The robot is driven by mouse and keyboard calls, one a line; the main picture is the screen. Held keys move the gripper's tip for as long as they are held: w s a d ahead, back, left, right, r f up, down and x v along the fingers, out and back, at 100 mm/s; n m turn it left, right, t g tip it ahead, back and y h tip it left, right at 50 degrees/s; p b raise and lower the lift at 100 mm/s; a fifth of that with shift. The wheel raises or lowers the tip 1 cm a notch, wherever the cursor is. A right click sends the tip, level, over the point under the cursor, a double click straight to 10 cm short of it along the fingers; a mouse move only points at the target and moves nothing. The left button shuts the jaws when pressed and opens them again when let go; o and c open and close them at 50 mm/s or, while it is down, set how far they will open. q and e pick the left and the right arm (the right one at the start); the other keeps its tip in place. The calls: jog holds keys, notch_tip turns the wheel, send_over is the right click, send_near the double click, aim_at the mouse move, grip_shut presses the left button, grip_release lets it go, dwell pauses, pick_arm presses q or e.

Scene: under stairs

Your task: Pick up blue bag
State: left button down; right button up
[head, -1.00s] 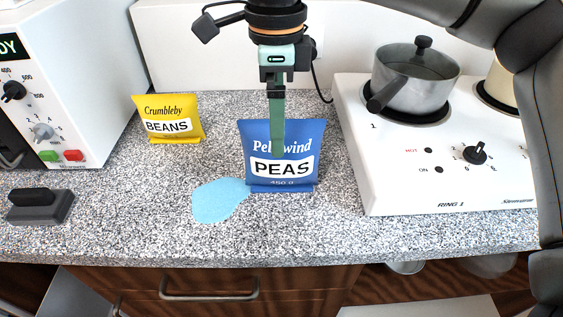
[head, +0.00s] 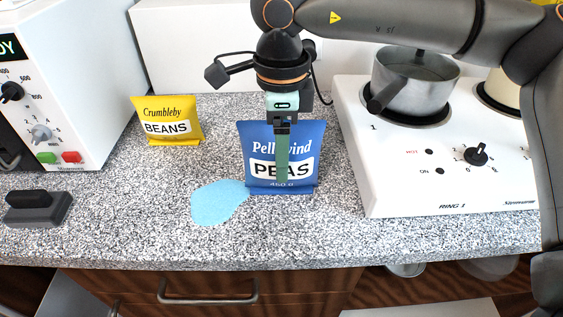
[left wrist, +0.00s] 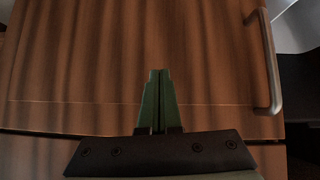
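The blue bag of peas (head: 304,184) stands upright on the speckled counter, its label facing me. My right gripper (head: 282,172) points straight down at the bag, and one green finger covers the middle of its front. The other finger is hidden, so I cannot tell whether it is behind the bag or how wide the gripper is open. My left gripper (left wrist: 158,102) shows in the left wrist view with its green fingers together and nothing between them, in front of a wooden drawer front.
A light blue puddle-like patch (head: 219,203) lies at the bag's left. A yellow bag of beans (head: 166,114) stands farther left. At right is a white hob (head: 400,180) with a grey pot (head: 415,78). A dark grey block (head: 37,208) lies at left. The front counter is clear.

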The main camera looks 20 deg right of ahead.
grip_shut()
dwell(0.3)
jog(key=shift+r, duration=0.15)
dwell(0.3)
jog(key=s+a+r+p, duration=0.1)
jog(key=s+a+r, duration=0.6)
jog(key=a+r, duration=0.5)
jog(key=shift+s+r, duration=0.2)
jog(key=shift+r, duration=0.2)
